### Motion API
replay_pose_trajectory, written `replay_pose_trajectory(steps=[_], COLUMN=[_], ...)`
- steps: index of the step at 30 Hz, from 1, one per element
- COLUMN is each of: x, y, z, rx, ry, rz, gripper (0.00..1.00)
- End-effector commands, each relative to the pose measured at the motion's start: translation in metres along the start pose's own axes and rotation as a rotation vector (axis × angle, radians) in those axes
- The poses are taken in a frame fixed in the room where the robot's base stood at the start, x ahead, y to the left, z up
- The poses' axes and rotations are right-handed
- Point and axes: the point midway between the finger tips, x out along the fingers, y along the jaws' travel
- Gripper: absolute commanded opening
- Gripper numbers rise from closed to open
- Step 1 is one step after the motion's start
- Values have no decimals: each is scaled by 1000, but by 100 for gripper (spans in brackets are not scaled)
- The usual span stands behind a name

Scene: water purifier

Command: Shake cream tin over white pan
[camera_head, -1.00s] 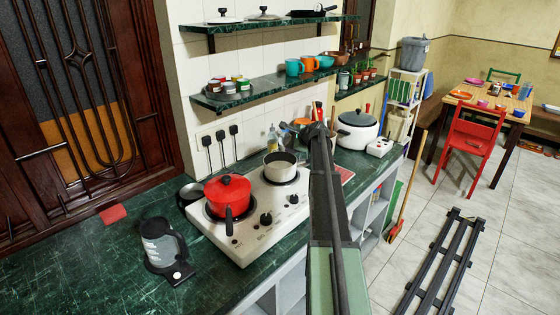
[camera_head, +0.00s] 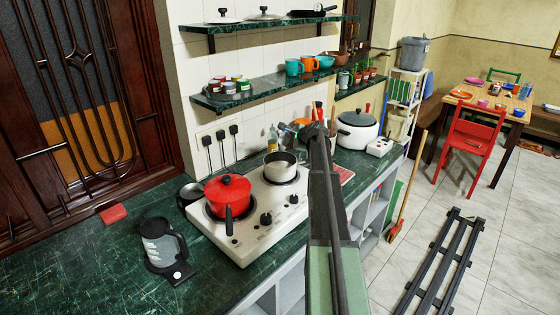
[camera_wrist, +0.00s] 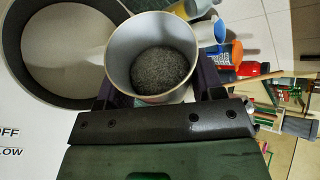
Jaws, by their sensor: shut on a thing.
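The cream tin (camera_wrist: 158,32) is between my gripper's (camera_wrist: 160,88) fingers in the wrist view. Its open mouth faces the camera and dark grainy stuff shows inside it. My gripper is shut on the tin. The white pan (camera_wrist: 92,92), with a pale inside, shows at the upper left of the wrist view, right beside the tin. In the head view the white pan (camera_head: 279,168) stands on the rear burner of the stove. My gripper is at its right there, largely hidden by my arm, and the tin is hard to make out.
A red lidded pot (camera_head: 228,189) stands on the front burner of the white stove (camera_head: 254,237). A glass kettle (camera_head: 160,245) stands on the green counter (camera_head: 75,265). A white rice cooker (camera_head: 357,132) is behind my arm. Small tins (camera_head: 228,88) sit on the shelf above.

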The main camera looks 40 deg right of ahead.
Motion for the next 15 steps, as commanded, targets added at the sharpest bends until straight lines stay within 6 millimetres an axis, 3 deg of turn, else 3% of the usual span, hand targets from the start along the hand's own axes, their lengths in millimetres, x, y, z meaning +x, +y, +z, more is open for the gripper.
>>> replay_pose_trajectory(steps=[15], x=[-2], y=[-1], z=[-1], rx=[-25], ry=[15], rz=[-11], gripper=[38])
